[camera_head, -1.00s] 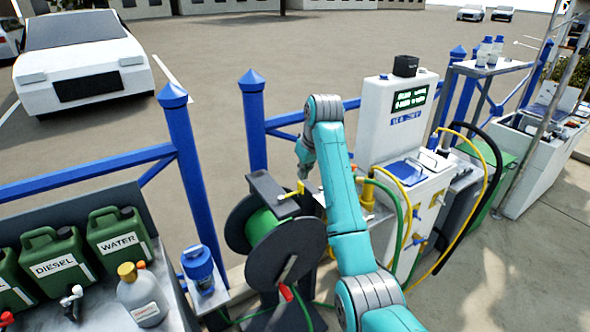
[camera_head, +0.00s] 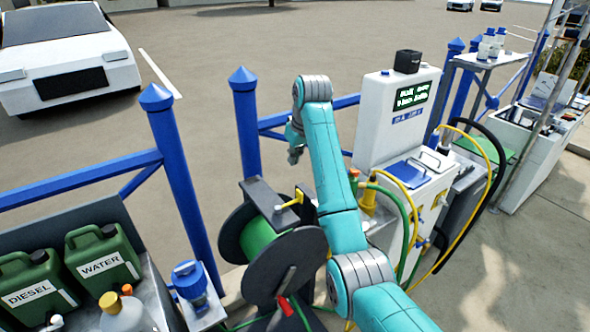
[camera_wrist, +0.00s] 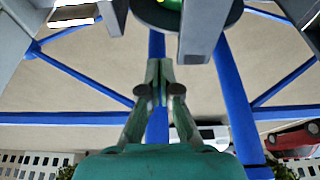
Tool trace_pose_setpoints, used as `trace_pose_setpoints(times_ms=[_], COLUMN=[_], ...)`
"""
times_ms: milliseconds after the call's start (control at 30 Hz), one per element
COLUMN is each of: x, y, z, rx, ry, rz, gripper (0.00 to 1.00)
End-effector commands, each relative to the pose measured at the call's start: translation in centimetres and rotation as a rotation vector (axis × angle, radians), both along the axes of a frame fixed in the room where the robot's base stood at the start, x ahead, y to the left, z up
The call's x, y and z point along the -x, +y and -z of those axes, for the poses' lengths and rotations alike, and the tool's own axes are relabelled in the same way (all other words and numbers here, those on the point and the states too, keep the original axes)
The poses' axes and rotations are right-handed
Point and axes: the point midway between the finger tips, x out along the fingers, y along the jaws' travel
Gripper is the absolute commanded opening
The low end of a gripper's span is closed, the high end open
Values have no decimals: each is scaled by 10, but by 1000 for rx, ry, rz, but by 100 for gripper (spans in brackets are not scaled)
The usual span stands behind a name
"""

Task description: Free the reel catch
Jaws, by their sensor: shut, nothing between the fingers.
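The hose reel has dark round flanges (camera_head: 290,262) and a green wound middle (camera_head: 257,236). A grey plate stands over it, and a small yellow lever (camera_head: 291,200), which looks like the catch, sits on top. My gripper (camera_head: 295,158) is above and behind the yellow lever, apart from it, small in the head view. In the wrist view my gripper (camera_wrist: 158,65) is shut and empty, its fingertips together. The reel's dark rim (camera_wrist: 228,14) shows at the top of that view beside a grey bracket (camera_wrist: 198,35). The lever is not clear there.
A blue railing (camera_head: 247,125) runs behind the reel. A white pump cabinet (camera_head: 393,115) with yellow and green hoses stands to the right. Green jerry cans (camera_head: 103,258) and a blue-capped container (camera_head: 188,278) are at the left. Open pavement lies beyond the railing.

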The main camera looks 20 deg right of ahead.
Motion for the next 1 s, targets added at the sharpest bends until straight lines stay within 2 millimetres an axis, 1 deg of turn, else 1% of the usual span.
trace_pose_setpoints(times_ms=[300,633,1000], x=[-16,-29,0], y=[6,10,0], z=[49,88,87], rx=[0,-1,0], ry=[3,1,-1], rz=[0,0,1], gripper=[0,0,0])
